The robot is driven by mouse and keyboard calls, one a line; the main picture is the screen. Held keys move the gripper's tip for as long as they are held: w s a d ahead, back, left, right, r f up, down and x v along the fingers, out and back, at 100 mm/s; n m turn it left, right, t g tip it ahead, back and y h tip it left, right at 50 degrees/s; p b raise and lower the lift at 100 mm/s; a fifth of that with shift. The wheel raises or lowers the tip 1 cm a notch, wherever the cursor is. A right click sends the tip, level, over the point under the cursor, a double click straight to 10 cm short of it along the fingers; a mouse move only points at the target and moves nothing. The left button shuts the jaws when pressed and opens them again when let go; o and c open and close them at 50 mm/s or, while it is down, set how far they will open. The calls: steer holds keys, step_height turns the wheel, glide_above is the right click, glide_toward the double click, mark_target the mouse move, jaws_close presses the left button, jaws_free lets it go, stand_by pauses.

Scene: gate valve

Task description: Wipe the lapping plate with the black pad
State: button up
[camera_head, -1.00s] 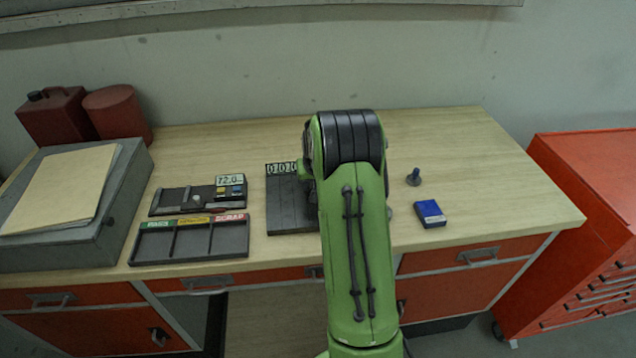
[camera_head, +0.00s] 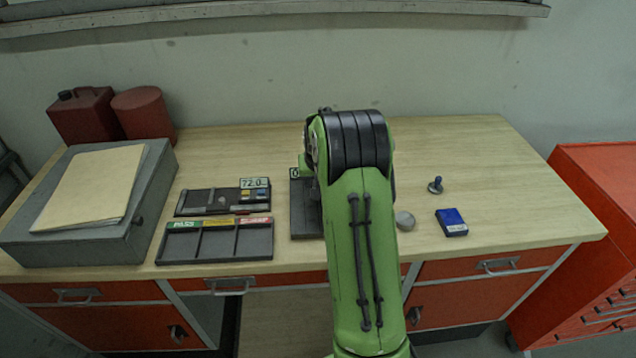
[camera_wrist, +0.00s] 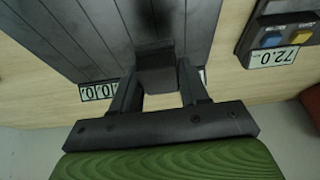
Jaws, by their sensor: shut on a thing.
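The lapping plate, a dark slab with parallel lines, lies on the bench; its left part shows in the head view (camera_head: 304,212), and my arm covers the rest. It fills much of the upper wrist view (camera_wrist: 85,35), with a number display (camera_wrist: 98,92) showing zeros at its edge. My gripper (camera_wrist: 157,85) is shut on the black pad (camera_wrist: 157,74), a small dark block between the fingers. The pad is over the plate; I cannot tell whether it touches. A darker patch shows on the plate just beyond the pad. The gripper is hidden in the head view.
Left of the plate are a compartment tray (camera_head: 218,243) and a dark panel reading 72.0 (camera_head: 222,199). The bench's back right is clear.

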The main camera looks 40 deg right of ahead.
steer(key=r, duration=0.1)
steer(key=r+p, duration=0.1)
steer(key=shift+w+a+r, duration=0.15)
steer(key=shift+a+r, duration=0.05)
steer(key=shift+r, duration=0.2)
steer(key=shift+d+r+p, duration=0.1)
steer(key=shift+r+p, duration=0.65)
steer(key=shift+r, duration=0.1)
